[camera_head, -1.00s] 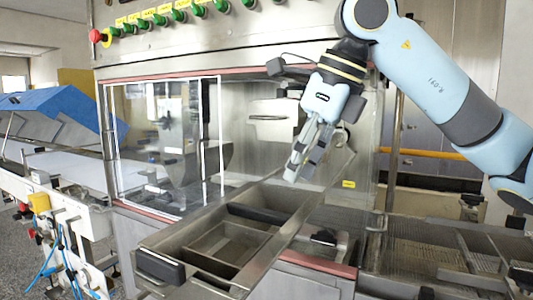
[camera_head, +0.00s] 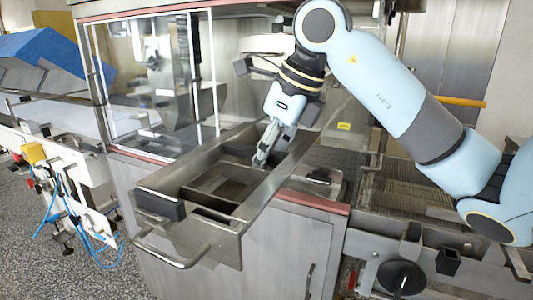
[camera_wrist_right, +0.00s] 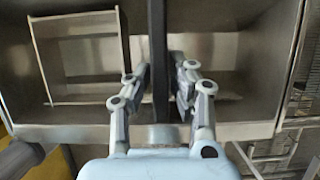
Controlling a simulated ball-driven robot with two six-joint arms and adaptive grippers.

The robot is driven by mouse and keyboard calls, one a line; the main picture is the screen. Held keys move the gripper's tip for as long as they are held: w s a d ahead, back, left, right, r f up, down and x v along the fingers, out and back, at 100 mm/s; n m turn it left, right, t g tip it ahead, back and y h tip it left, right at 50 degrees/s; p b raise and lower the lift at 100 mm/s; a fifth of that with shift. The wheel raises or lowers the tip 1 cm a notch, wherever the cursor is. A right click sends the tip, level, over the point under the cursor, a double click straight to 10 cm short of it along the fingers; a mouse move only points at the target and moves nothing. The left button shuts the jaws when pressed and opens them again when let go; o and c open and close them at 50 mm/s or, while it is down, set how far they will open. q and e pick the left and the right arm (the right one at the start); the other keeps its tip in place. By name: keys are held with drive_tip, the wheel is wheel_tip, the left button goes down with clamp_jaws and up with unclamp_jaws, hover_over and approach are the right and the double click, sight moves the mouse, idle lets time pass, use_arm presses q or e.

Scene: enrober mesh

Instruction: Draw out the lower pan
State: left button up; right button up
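A long steel pan (camera_head: 262,197) sticks out of the machine front toward me, with a bar handle (camera_head: 172,250) at its near end. A smaller square frame (camera_head: 186,193) sits inside it and also shows in the right wrist view (camera_wrist_right: 48,62). My right gripper (camera_head: 262,158) points down into the pan. In the right wrist view, its two fingers (camera_wrist_right: 160,85) are apart, one on each side of a dark crossbar (camera_wrist_right: 159,50), with narrow gaps visible. Whether the fingertips touch the pan floor is hidden. My left gripper is not in view.
A clear-windowed cabinet (camera_head: 150,75) stands behind the pan on the left. A dark block (camera_head: 158,204) is at the pan's near left corner. A mesh conveyor (camera_head: 410,185) lies to the right.

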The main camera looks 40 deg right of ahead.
clamp_jaws()
drive_tip(key=shift+r, duration=0.1)
idle(0.3)
wheel_tip(320, 180, up, 11)
drive_tip(key=p, duration=0.7)
idle(1.0)
drive_tip(key=shift+w, duration=0.1)
